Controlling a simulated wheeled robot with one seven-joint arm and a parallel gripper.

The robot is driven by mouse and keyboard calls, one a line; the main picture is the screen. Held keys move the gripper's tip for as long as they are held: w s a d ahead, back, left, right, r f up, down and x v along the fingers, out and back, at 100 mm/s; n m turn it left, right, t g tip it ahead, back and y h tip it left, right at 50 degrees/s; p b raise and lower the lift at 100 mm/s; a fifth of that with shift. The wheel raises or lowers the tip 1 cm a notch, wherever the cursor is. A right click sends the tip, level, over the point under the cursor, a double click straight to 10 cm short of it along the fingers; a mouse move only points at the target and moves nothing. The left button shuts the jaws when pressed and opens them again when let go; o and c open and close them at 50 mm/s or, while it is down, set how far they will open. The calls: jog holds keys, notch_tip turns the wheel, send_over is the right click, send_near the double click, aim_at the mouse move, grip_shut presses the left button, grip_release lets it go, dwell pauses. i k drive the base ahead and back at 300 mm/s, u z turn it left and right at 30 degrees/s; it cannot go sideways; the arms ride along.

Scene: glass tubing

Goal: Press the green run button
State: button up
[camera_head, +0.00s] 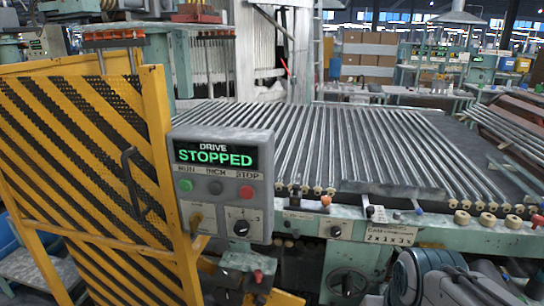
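The green run button (186,185) is a small round button at the left of a grey control box (218,150), under the label RUN. A dark inch button (215,187) and a red stop button (247,191) sit to its right in the same row. The display (215,156) above them reads DRIVE STOPPED in green letters. Nothing covers the run button. Part of my arm (425,277) shows at the bottom right, well away from the box. I cannot make out gripper fingers there.
A yellow and black striped guard (75,150) with a dark handle stands left of the box. Below the buttons are a yellow lever and a black rotary knob (241,228). Behind lies a machine bed of glass tubes (370,150), with small knobs along its front rail.

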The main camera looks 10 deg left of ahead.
aim_at(185, 185)
jog(key=u, duration=1.35)
